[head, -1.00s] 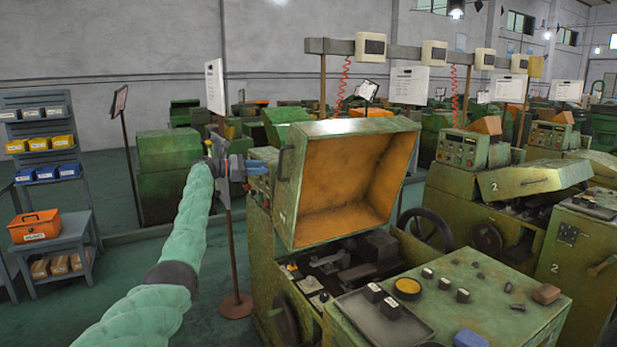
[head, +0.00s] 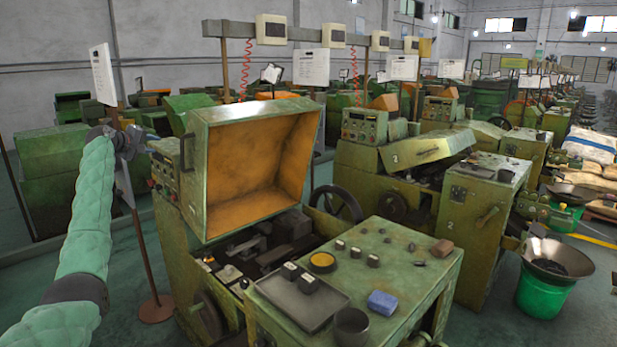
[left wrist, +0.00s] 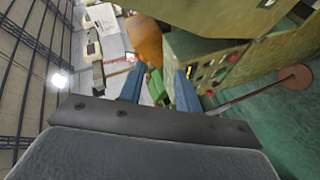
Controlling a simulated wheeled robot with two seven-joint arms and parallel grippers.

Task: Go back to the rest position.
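My left arm, in a pale green sleeve, reaches up along the left side of the head view. Its gripper (head: 136,145) is raised in the air, left of the near machine's open cover. In the left wrist view the two blue fingers (left wrist: 160,88) stand apart with nothing held between them. The near green machine (head: 170,235) has its cover (head: 222,195) tilted up, showing an orange inside. My right gripper does not show in either view.
A sign post (head: 140,245) stands just behind my left gripper. A green bucket (head: 543,293) under a metal bowl stands at right. Open floor shows at far left.

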